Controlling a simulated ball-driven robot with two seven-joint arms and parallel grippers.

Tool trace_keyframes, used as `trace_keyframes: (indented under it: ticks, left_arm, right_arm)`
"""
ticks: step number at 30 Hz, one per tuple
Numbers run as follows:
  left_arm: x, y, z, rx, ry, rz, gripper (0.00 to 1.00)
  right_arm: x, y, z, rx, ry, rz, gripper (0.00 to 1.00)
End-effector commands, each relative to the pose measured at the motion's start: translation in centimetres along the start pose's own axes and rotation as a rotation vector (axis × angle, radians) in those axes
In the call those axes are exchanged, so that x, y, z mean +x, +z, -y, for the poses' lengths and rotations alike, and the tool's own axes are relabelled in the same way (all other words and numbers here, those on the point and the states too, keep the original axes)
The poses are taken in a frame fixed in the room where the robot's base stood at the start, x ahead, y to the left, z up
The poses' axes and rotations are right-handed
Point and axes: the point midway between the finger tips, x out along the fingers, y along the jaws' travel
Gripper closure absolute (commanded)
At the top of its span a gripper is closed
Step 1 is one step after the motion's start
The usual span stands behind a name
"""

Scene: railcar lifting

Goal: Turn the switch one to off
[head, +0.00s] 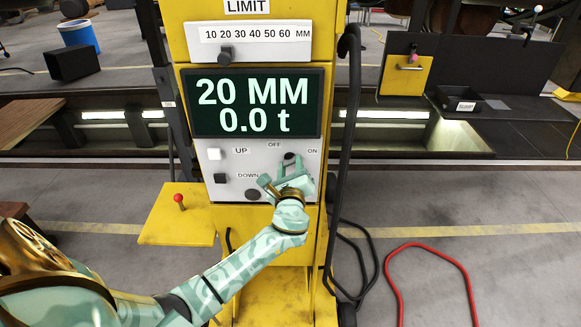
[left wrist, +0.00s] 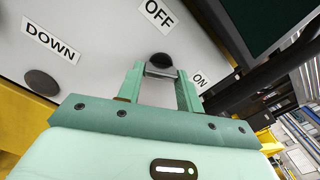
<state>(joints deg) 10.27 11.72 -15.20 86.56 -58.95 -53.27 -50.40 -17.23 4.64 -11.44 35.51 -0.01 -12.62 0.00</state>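Switch one (head: 290,157) is a small dark rotary knob between the OFF and ON labels on the pale panel (head: 228,184) of a yellow lifting machine. My left gripper (head: 290,164) is at this knob, coming from below. In the left wrist view, its two green fingers (left wrist: 161,80) stand partly apart, one on each side of the knob's grey grip (left wrist: 160,70), and seem to touch both ends. The knob's dark top (left wrist: 160,59) shows beyond them. Its exact pointing direction is hard to tell. My right gripper is not in view.
A white UP button (head: 214,154), a dark DOWN button (head: 221,178) and another round dark knob (head: 252,194) are close by. The display (head: 252,103) reads 20 MM and 0.0 t. A black cable (head: 346,130) hangs at the panel's right; a red hose (head: 430,246) lies on the floor.

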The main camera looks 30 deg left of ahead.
Motion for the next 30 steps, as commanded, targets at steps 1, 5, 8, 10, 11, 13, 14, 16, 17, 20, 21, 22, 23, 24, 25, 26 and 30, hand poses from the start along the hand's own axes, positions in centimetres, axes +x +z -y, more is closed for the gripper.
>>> trace_keyframes:
  ticks: [1,5,8,10,11,13,14,16,17,20,21,22,23,24,25,26,30]
  left_arm:
    - [0.0,0.0,0.0,0.0,0.0,0.0,0.87]
    - [0.0,-0.1,0.0,-0.013,0.001,0.0,0.86]
    - [0.0,-0.1,-0.1,-0.039,0.001,0.001,0.86]
    - [0.0,-0.1,-0.1,-0.068,0.001,0.002,0.86]
    - [0.0,-0.1,-0.1,-0.084,0.001,0.002,0.86]
    - [0.0,-0.2,-0.1,-0.126,0.002,0.002,0.86]
    - [0.0,-0.2,-0.1,-0.148,0.002,0.002,0.86]
    - [0.0,-0.2,-0.1,-0.202,0.001,0.002,0.86]
    - [0.0,-0.2,-0.1,-0.228,0.002,0.003,0.86]
    - [0.0,-0.2,0.0,-0.32,0.001,0.002,0.86]
    - [0.0,-0.2,-0.1,-0.356,0.002,0.003,0.86]
    - [0.0,-0.2,-0.1,-0.386,0.002,0.003,0.86]
    - [0.0,-0.2,0.0,-0.414,0.001,0.003,0.86]
    - [0.0,-0.2,0.0,-0.453,0.001,0.003,0.86]
    - [0.0,-0.2,0.0,-0.481,0.001,0.004,0.86]
    - [0.0,-0.2,0.0,-0.509,0.002,0.003,0.86]
    - [0.0,-0.2,0.0,-0.641,0.002,0.002,0.86]
  right_arm:
    - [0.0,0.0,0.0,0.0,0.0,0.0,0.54]
    - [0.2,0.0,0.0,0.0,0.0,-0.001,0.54]
    - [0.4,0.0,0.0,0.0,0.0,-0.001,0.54]
    - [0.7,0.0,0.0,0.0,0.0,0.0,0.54]
    - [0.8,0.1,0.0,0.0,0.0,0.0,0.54]
    - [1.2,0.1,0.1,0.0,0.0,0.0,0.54]
    - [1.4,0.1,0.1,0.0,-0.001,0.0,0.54]
    - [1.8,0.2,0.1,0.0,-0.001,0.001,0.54]
    - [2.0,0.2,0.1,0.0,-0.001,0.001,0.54]
    - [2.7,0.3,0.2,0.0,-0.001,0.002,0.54]
    - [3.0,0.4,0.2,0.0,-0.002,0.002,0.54]
    - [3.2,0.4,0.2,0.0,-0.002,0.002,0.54]
    - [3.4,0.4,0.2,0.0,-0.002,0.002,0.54]
    - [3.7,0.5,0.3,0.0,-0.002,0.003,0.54]
    - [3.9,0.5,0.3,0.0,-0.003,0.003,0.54]
    - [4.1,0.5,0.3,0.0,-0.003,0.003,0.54]
    - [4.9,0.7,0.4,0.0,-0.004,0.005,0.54]
